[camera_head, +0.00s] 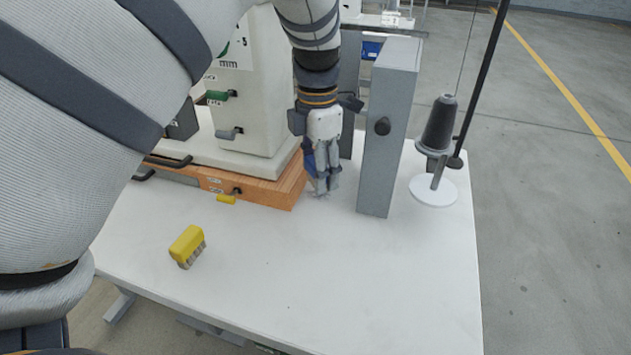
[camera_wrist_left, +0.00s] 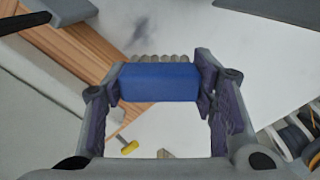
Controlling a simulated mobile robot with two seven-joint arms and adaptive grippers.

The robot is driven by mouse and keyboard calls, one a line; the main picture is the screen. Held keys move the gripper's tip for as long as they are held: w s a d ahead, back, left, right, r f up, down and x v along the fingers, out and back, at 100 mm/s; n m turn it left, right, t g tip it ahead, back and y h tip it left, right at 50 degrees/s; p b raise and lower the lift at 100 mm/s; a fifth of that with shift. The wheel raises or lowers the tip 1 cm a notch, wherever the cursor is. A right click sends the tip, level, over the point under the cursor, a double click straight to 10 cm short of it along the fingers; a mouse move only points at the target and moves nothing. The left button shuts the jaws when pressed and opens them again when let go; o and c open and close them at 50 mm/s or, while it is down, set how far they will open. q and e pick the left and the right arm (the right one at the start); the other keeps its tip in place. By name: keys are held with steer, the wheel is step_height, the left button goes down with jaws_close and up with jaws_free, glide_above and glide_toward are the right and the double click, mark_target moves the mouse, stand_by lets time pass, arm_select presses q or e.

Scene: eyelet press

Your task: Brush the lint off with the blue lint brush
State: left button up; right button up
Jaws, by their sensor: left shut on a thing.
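My left gripper (camera_head: 322,186) points down over the white table, between the wooden base of the press and a grey upright box. In the left wrist view its fingers (camera_wrist_left: 158,90) are shut on the blue lint brush (camera_wrist_left: 160,82), with pale bristles showing along its far edge. In the head view only a little of the blue brush (camera_head: 309,161) shows beside the fingers. A grey smudge of lint (camera_wrist_left: 140,30) lies on the table just beyond the bristles. Whether the bristles touch the table I cannot tell. My right gripper is not in view.
A thread cone (camera_head: 438,125) stands at the right edge. The front middle is clear.

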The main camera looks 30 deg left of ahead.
arm_select(q)
steer(key=shift+r, duration=0.55)
steer(key=shift+r, duration=1.55)
